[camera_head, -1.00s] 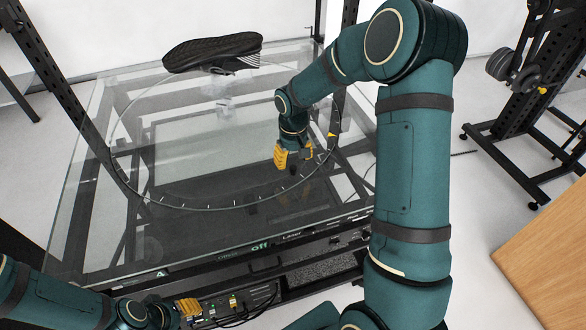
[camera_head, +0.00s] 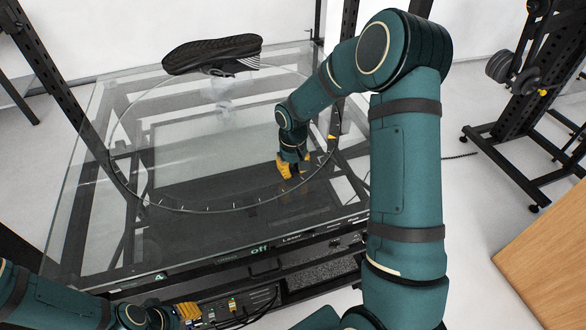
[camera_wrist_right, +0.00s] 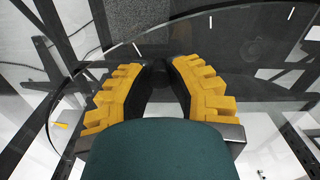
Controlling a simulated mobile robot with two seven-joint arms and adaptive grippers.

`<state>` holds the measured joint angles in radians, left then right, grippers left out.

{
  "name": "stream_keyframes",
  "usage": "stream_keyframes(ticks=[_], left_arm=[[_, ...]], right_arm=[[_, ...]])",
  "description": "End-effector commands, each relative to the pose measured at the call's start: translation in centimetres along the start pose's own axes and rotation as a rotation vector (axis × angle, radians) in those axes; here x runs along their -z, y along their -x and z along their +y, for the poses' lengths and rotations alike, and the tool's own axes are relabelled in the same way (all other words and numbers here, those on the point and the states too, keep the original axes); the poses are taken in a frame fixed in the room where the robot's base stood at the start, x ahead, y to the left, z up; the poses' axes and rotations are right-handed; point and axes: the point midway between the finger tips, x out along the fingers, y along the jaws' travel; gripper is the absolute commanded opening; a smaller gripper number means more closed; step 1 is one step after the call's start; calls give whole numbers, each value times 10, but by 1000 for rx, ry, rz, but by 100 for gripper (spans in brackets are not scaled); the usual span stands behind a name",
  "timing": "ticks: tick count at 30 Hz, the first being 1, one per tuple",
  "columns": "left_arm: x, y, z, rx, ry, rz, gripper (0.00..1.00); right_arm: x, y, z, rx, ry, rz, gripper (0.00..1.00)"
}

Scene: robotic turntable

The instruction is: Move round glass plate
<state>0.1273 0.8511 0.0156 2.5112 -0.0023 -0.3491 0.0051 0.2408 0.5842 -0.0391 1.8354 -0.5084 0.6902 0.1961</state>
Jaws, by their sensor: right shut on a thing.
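The round glass plate (camera_head: 160,203) lies flat on the glass-topped turntable frame, with white tick marks along its dark rim. It also shows under the fingers in the right wrist view (camera_wrist_right: 230,45). My right gripper (camera_head: 287,174) is at the plate's near right part, pointing down. Its yellow fingers (camera_wrist_right: 161,75) are shut on a small black knob (camera_wrist_right: 158,72) at the plate, mostly hidden between the fingertips. My left gripper (camera_head: 190,311) is low at the bottom left, away from the plate; I cannot tell its opening.
A black shoe (camera_head: 212,54) is above the far part of the plate, on a clear support (camera_head: 222,95). Dark upright posts (camera_head: 48,70) flank the turntable. A control panel (camera_head: 262,249) runs along its front edge. A dumbbell rack (camera_head: 520,120) and wooden top (camera_head: 545,250) are at right.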

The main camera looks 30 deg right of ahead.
Motion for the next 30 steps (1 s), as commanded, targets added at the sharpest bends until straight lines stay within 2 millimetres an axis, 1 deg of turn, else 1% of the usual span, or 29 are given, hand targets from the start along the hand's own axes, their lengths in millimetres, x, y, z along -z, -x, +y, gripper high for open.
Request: stream_keyframes(ticks=[5, 8, 11, 14, 20, 30], left_arm=[[0, -1, 0, 0, 0, 0, 47], [0, -3, -1, 0, 0, 1, 47], [0, -6, -2, 0, 0, 2, 47], [1, -9, -4, 0, -1, 4, 47], [2, -16, -6, 0, -1, 7, 47], [3, -24, -9, 1, -2, 12, 47]], right_arm=[[-1, 0, -5, 0, -9, 0, 0], [-2, 0, -12, 0, -25, 0, 0], [-4, -1, -23, 1, -51, 0, 0], [-7, -1, -38, 1, -86, -1, 0], [-10, -2, -73, 0, -180, -1, 0], [-7, -1, -136, -1, -351, 0, 0]])
